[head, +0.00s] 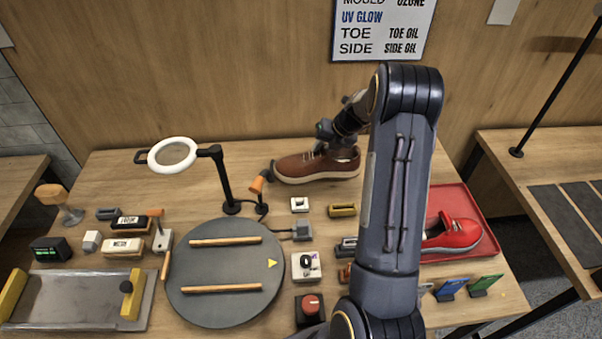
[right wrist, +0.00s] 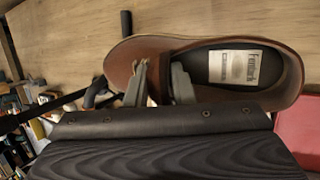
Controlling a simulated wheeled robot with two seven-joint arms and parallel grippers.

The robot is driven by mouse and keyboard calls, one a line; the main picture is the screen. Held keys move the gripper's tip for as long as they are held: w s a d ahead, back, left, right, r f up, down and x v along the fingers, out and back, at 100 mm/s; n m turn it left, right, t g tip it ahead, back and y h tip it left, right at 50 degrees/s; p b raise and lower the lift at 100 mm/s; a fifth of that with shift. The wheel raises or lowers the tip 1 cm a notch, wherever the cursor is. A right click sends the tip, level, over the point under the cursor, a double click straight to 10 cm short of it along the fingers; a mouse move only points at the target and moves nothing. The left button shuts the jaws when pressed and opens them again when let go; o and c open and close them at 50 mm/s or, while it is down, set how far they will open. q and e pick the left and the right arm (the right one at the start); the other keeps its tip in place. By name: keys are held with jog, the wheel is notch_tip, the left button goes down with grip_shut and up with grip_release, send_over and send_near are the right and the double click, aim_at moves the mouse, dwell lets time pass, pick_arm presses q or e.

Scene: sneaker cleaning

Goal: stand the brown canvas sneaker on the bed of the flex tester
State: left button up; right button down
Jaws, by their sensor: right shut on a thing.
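The brown sneaker (head: 296,167) is upright near the back of the table, toe to the left, with a pale sole. My right gripper (head: 327,137) is shut on it from above. In the right wrist view the fingers (right wrist: 160,82) grip the brown sneaker (right wrist: 280,88) near the front of its opening, and a pale label shows inside. I cannot tell whether the sole touches the table. A grey metal bed with yellow end pieces (head: 78,299), apparently the flex tester, lies empty at the front left. My left gripper is not in view.
A round dark turntable (head: 225,268) with two wooden bars lies in the middle. A ring lamp (head: 172,153) and an orange-tipped stand (head: 258,183) rise left of the sneaker. A red sneaker (head: 455,235) sits in a red tray (head: 478,208) at right. Small tools and blocks crowd the front.

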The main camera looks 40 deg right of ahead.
aim_at(322, 161)
jog(key=shift+s+f, duration=0.1)
jog(key=shift+f, duration=1.3)
notch_tip(322, 161, down, 4)
jog(key=shift+r+b, duration=0.25)
jog(key=shift+b, duration=0.75)
jog(key=shift+r, duration=0.1)
jog(key=c, duration=1.2)
grip_release()
jog(key=shift+c, duration=0.2)
